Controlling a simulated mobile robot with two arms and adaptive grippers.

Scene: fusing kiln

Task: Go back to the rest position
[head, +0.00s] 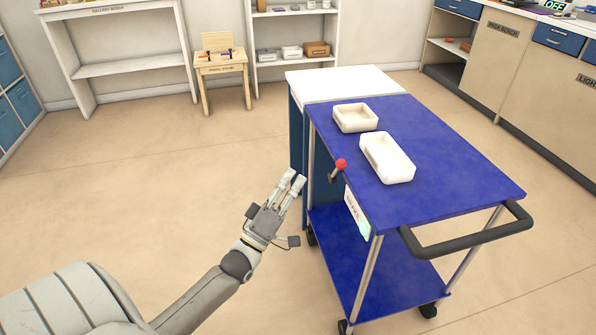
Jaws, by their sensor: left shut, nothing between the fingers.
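My left gripper (293,183) is shut and empty. It hangs over the floor just left of the blue cart (460,184), apart from it as far as I can see. My left arm comes in from the bottom left and reaches up toward the cart's side. My right gripper does not show in the head view.
Two white trays, a smaller one (355,118) and a larger one (387,157), sit on the cart top. A red-knobbed lever (341,164) sticks out near my gripper. A white-topped unit (340,82) adjoins the cart's far end. The floor at left is clear.

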